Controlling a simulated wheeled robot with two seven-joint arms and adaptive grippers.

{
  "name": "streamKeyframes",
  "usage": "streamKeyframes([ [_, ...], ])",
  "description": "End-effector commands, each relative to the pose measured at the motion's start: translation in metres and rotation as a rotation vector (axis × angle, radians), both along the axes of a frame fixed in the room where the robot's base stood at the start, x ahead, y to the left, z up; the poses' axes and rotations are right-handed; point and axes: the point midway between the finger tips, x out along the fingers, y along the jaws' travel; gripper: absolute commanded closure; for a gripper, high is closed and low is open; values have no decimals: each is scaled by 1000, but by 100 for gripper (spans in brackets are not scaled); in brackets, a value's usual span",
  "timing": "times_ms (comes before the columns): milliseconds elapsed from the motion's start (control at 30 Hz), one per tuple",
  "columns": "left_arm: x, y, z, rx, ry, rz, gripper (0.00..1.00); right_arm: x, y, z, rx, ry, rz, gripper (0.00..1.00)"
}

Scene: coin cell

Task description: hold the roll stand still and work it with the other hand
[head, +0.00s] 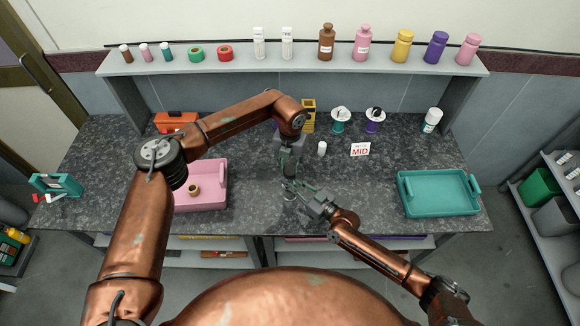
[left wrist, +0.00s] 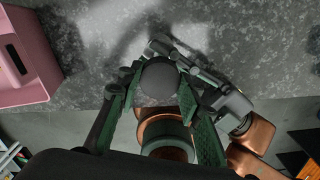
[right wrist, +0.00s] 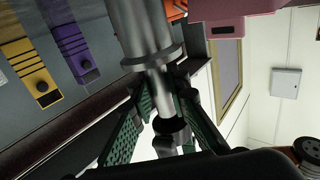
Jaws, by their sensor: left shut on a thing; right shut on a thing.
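The roll stand (head: 289,196) is a small grey metal piece at the front middle of the bench, mostly hidden by both grippers in the head view. Its round grey top shows in the left wrist view (left wrist: 158,82), between the green fingers of my left gripper (head: 288,176), which is shut on it from above. In the right wrist view the stand (right wrist: 145,30) is a grey cylinder with a flange and a thinner stem. My right gripper (head: 294,187) comes in from the right, low down, with its fingers (right wrist: 165,100) shut on that stem.
A pink tray (head: 215,185) with a small brown roll (head: 193,190) stands left, a teal tray (head: 438,193) right. The bench between stand and teal tray is clear.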

Motion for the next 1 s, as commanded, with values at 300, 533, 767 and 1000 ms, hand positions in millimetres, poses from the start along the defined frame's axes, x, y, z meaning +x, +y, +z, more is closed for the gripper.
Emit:
streamKeyframes([
  [300, 0, 0, -1, 0, 0, 0, 80, 0, 0, 0, 0, 0, 0, 100],
  [533, 0, 0, -11, -1, 1, 0, 80, 0, 0, 0, 0, 0, 0, 100],
  [767, 0, 0, -17, -1, -1, 0, 80, 0, 0, 0, 0, 0, 0, 100],
  [1000, 0, 0, -17, -1, -1, 1, 80, 0, 0, 0, 0, 0, 0, 100],
])
